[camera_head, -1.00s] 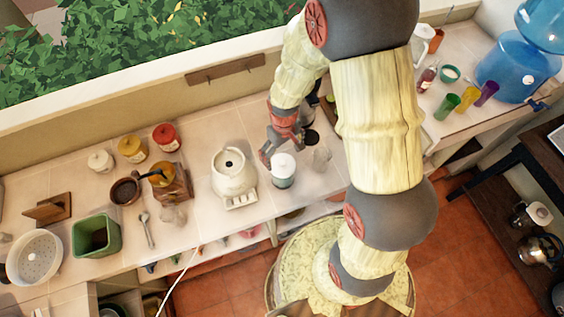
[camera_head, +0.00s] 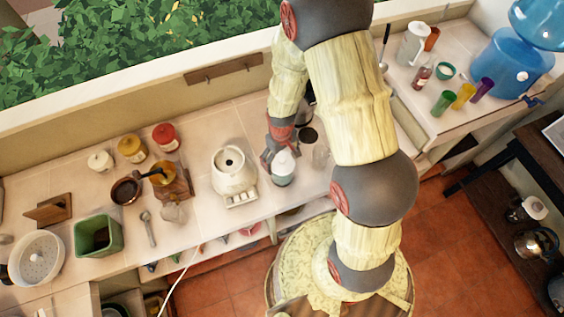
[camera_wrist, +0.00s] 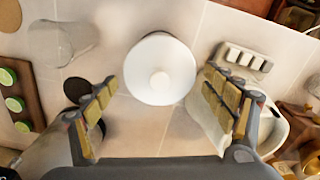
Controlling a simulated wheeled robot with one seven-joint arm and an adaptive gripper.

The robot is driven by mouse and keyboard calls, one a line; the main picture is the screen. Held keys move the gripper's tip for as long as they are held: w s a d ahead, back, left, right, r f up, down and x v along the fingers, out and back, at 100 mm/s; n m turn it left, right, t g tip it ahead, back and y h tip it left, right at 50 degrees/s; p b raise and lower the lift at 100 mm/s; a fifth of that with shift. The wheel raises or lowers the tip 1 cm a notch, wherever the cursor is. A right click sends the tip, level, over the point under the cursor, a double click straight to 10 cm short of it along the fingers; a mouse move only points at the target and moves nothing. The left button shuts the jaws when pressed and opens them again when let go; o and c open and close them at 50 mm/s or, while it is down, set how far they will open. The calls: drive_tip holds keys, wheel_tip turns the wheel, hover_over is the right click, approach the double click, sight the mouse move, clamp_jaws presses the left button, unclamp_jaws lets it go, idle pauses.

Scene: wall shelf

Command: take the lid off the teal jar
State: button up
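The teal jar (camera_head: 282,180) stands on the tiled counter, with a white lid (camera_head: 284,161) on top. In the wrist view, the round white lid (camera_wrist: 160,62) with its small central knob fills the upper middle, seen from above, and hides the jar body. My gripper (camera_wrist: 162,105) is open and empty. Its two padded fingers are spread to the left and right, just below the lid in the picture, and no touch shows. In the head view, my gripper (camera_head: 270,158) is right beside the lid, partly overlapped by my arm.
A white blender-like appliance (camera_head: 234,172) stands close to the left of the jar. A clear glass (camera_head: 321,155) and a dark round item (camera_head: 308,135) stand close to its right and behind. The counter's front edge is just in front of the jar.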

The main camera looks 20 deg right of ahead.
drive_tip(key=shift+s, duration=0.1)
drive_tip(key=c, duration=0.9)
drive_tip(key=shift+s+f, duration=0.1)
drive_tip(key=shift+s, duration=0.05)
drive_tip(key=shift+c, duration=0.2)
